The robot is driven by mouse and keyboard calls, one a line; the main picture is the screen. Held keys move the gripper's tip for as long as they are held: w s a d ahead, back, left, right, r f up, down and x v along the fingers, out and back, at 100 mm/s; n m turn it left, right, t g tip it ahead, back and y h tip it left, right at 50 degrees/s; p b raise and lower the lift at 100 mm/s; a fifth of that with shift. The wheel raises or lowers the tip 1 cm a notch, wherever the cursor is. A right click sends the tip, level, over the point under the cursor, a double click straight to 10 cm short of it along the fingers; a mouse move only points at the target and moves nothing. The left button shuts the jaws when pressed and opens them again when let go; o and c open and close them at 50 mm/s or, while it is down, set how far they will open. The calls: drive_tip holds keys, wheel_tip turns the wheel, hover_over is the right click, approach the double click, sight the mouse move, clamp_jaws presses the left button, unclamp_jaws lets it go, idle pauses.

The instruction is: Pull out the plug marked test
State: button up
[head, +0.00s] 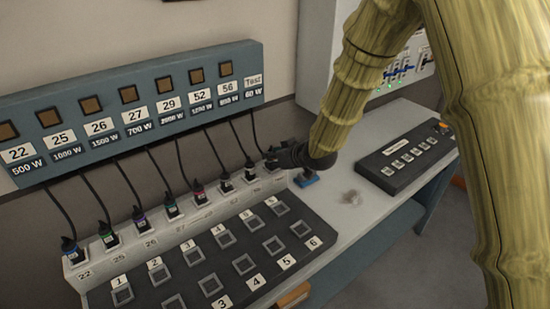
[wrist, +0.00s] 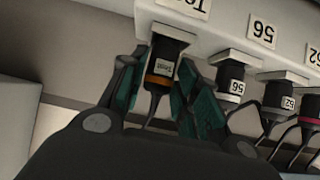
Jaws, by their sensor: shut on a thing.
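The plug marked Test (wrist: 163,66) is black with an orange band and a white label. In the wrist view it sits at its place in the pale socket strip (wrist: 213,30), which also carries a Test label. My gripper (wrist: 158,85) has its green-padded fingers on both sides of this plug and is shut on it. In the head view my gripper (head: 290,157) is at the right end of the plug row and hides most of the plug. The plug's black cord (head: 254,132) runs up to the blue panel.
The plug marked 56 (wrist: 230,84) stands close beside the gripper, with plug 52 (wrist: 278,97) beyond it. A black board with numbered square sockets (head: 222,257) lies in front of the strip.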

drive_tip(key=shift+r, duration=0.15)
drive_tip(key=shift+r+p, duration=1.65)
drive_tip(key=shift+r, duration=0.5)
